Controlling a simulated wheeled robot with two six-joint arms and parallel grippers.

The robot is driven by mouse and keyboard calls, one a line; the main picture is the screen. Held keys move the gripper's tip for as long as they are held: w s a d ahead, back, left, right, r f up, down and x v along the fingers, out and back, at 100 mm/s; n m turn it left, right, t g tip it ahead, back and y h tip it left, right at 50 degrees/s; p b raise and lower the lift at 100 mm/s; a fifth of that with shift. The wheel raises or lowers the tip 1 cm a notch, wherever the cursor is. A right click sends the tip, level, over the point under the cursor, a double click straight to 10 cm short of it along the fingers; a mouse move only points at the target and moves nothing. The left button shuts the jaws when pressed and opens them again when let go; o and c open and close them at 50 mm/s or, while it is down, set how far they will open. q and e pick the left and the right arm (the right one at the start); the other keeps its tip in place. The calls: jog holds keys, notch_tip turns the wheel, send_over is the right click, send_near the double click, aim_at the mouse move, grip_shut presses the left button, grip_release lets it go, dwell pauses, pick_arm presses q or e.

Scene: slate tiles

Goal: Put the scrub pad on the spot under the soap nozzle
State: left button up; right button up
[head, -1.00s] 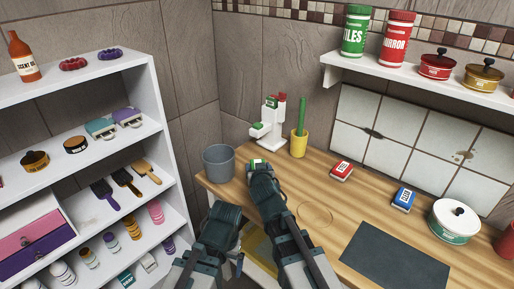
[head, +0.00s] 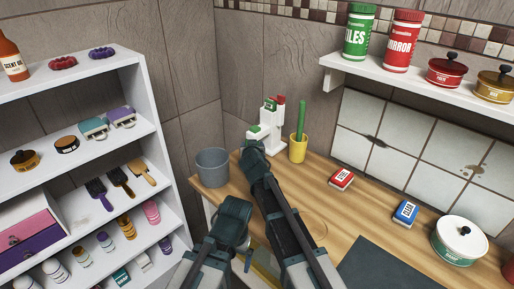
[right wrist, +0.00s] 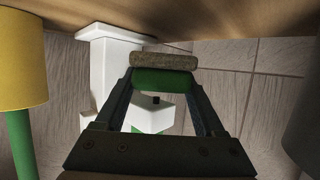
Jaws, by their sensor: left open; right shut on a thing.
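The scrub pad (right wrist: 164,79), with a green layer and a beige layer, is between the fingers of my right gripper (right wrist: 163,75) in the right wrist view. That gripper is shut on it. The white soap dispenser (right wrist: 108,65) stands just behind the pad there, and its nozzle (right wrist: 155,101) with a dark tip shows between the fingers. In the head view the dispenser (head: 271,138) stands at the counter's back corner; my right wrist hides the pad and the spot under the nozzle. My left gripper (head: 246,262) is open and empty, low in front of the counter.
A grey bucket (head: 213,168) stands left of my right gripper, and a yellow cup (head: 298,149) with a green handle stands right of the dispenser. Red (head: 341,179) and blue (head: 405,213) boxes and a white pot (head: 459,240) are farther right on the wooden counter (head: 365,222).

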jog(key=shift+f+b, duration=0.55)
jog(key=shift+f, duration=0.4)
jog(key=shift+s+r, duration=0.15)
jog(key=shift+r, duration=0.05)
jog(key=shift+f+b, duration=0.55)
jog(key=shift+f, duration=0.1)
pick_arm(q)
jog(key=f, duration=0.2)
jog(key=shift+d+f, duration=0.25)
jog(key=shift+f, duration=0.05)
pick_arm(e)
jog(key=o, duration=1.3)
pick_arm(q)
jog(key=shift+r, duration=0.1)
pick_arm(e)
jog(key=shift+r, duration=0.15)
